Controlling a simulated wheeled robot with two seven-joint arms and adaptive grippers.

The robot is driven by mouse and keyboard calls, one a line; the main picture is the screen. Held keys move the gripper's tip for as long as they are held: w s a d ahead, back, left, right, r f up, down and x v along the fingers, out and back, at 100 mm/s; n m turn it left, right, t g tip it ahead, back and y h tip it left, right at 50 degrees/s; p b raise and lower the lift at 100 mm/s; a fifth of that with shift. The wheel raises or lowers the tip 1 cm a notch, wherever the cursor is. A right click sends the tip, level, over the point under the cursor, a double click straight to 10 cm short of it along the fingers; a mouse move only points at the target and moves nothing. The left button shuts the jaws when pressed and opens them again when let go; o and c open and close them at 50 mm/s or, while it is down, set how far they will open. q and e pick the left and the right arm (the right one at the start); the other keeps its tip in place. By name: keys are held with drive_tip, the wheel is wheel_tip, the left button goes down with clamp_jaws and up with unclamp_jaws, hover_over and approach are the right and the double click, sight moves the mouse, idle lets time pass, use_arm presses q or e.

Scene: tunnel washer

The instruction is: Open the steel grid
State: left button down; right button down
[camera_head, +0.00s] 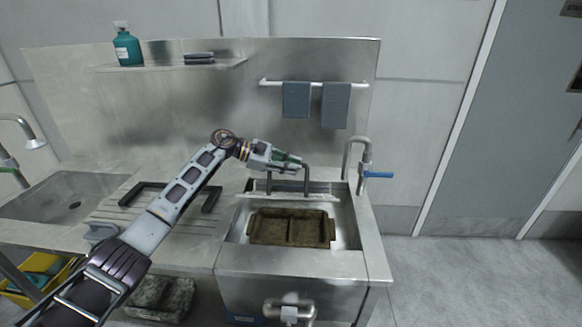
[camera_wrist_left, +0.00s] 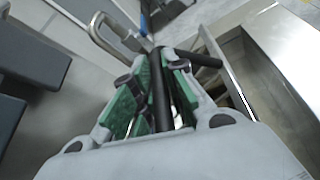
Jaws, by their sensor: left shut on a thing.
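My left gripper (camera_head: 290,161) is shut on a dark bar handle (camera_head: 307,180) at the back of the right-hand steel basin. In the left wrist view the green-padded fingers (camera_wrist_left: 158,85) close around the dark handle (camera_wrist_left: 185,100). The handle stands up near a thin pale metal edge (camera_head: 303,197), which looks like the edge of the steel grid. The grid's face is not clear from here. My right gripper is not in view.
A tap with a blue lever (camera_head: 377,175) stands just right of the basin. A second dark handle (camera_head: 211,199) shows on the ribbed drainboard at left, partly behind my left arm. Two towels (camera_head: 335,105) hang on a rail above. Grey floor (camera_head: 480,275) is clear at right.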

use_arm(q)
drive_tip(key=c, duration=1.6)
unclamp_jaws()
drive_tip(key=shift+r, duration=0.15)
drive_tip(key=shift+o, duration=0.7)
drive_tip(key=v, duration=1.2)
drive_tip(key=shift+c, duration=0.2)
